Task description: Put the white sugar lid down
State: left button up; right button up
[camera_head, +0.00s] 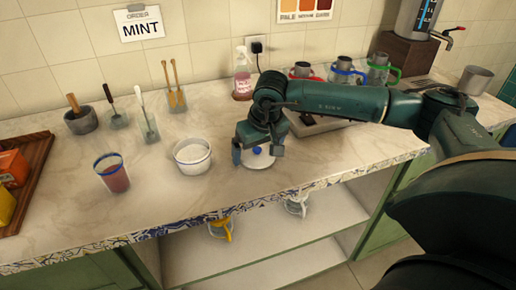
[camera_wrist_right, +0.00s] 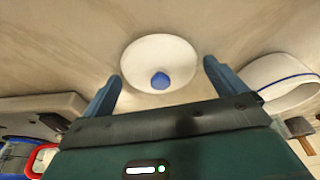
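The white sugar lid (camera_head: 257,161) with a blue knob lies on the counter near its front edge, knob up. My right gripper (camera_head: 257,152) is above it, pointing down, with one finger on each side of the knob. In the right wrist view the lid (camera_wrist_right: 150,55) shows whole, and the gripper (camera_wrist_right: 160,85) is open with clear gaps between the fingers and the blue knob. The white sugar bowl (camera_head: 192,157) stands uncovered to the left of the gripper, with white contents; its blue-lined rim also shows in the wrist view (camera_wrist_right: 285,97). My left gripper is not in view.
A glass of reddish drink (camera_head: 113,174) stands left of the bowl. Behind are a grey mortar (camera_head: 80,121), glasses with utensils (camera_head: 149,128), and a pump bottle (camera_head: 242,78). Several coloured-handled glasses stand at the back right. A wooden tray (camera_head: 36,186) is at far left.

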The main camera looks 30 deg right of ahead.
aim_at(265, 164)
jog(key=shift+o, duration=0.2)
jog(key=shift+r, duration=0.25)
jog(key=v, duration=1.2)
jog(key=shift+f, duration=0.1)
